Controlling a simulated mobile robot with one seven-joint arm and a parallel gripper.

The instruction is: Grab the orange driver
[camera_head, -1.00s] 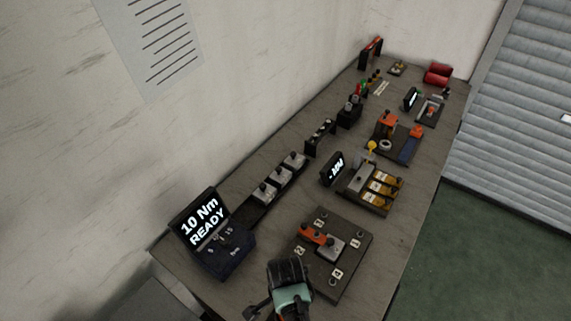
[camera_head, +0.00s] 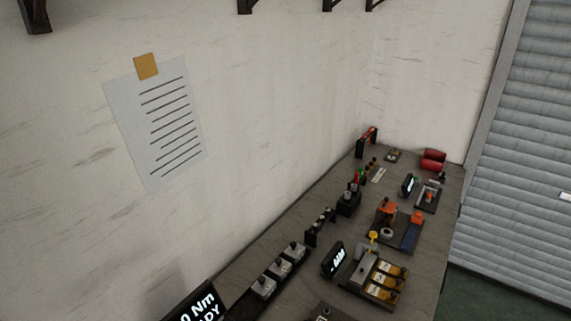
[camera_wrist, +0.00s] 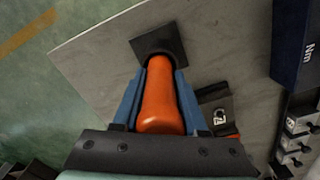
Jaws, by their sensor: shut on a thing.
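The orange driver (camera_wrist: 160,108) is in the middle of the wrist view, with its thick rounded handle toward the camera. My gripper (camera_wrist: 161,78) has its blue fingers shut on the handle, one on each side. The driver's far end overlaps a dark square piece (camera_wrist: 146,46) near the bench edge; I cannot tell whether the two touch. The driver's shaft and tip are hidden. Neither my gripper nor the driver shows in the head view.
The grey bench (camera_head: 262,247) runs along the wall with several fixtures. In the wrist view, a dark blue box marked "Nm" (camera_wrist: 298,45) stands at the right, and a dark numbered block (camera_wrist: 216,108) lies beside the right finger. Green floor (camera_wrist: 60,75) lies beyond the bench edge.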

